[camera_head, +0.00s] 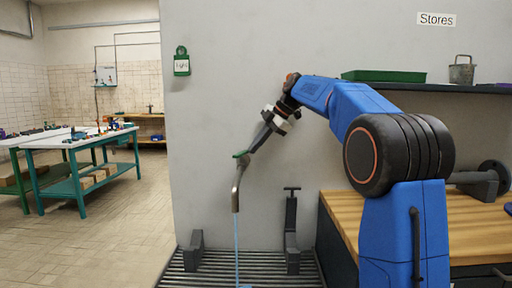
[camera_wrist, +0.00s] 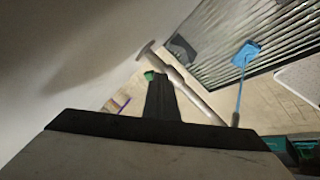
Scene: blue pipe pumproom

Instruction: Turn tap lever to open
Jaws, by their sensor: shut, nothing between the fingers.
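The tap (camera_head: 237,185) is a grey metal spout standing out from the grey wall and bending down. Its small green lever (camera_head: 240,155) sits on top. My gripper (camera_head: 251,149) is shut with nothing between its fingers, its tips right at the lever; I cannot tell whether they touch. In the wrist view the dark fingers (camera_wrist: 158,84) cover most of the lever, and only a green bit (camera_wrist: 150,75) shows beside their tips. The spout (camera_wrist: 190,92) runs behind them. A thin light-blue stream (camera_head: 237,245) runs from the spout's mouth down to the grate, ending in a blue patch (camera_wrist: 246,54).
A slatted floor grate (camera_head: 215,281) lies below, with dark brackets (camera_head: 292,240) standing on it. A wooden bench (camera_head: 470,225) and a shelf (camera_head: 470,88) with a green tray (camera_head: 384,76) and bucket (camera_head: 462,70) are at right. Open floor and a worktable (camera_head: 75,140) are at left.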

